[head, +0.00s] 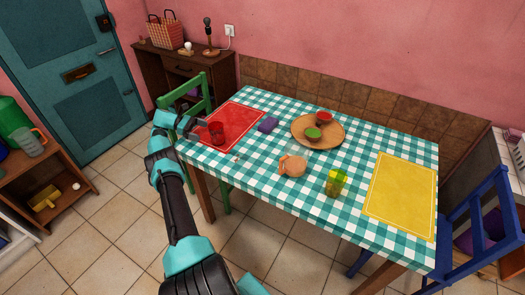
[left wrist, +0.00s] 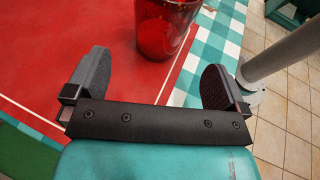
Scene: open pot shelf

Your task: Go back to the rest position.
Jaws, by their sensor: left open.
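My left gripper (head: 198,129) is at the left end of the table, by the edge of the red mat (head: 240,119). A dark red see-through cup (head: 216,133) stands upright on that mat, just in front of the gripper. In the left wrist view the two fingers (left wrist: 156,82) are wide apart with nothing between them. The red cup (left wrist: 166,28) is beyond the fingertips, apart from them. My right gripper is not in view.
A green chair (head: 186,97) stands behind the gripper.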

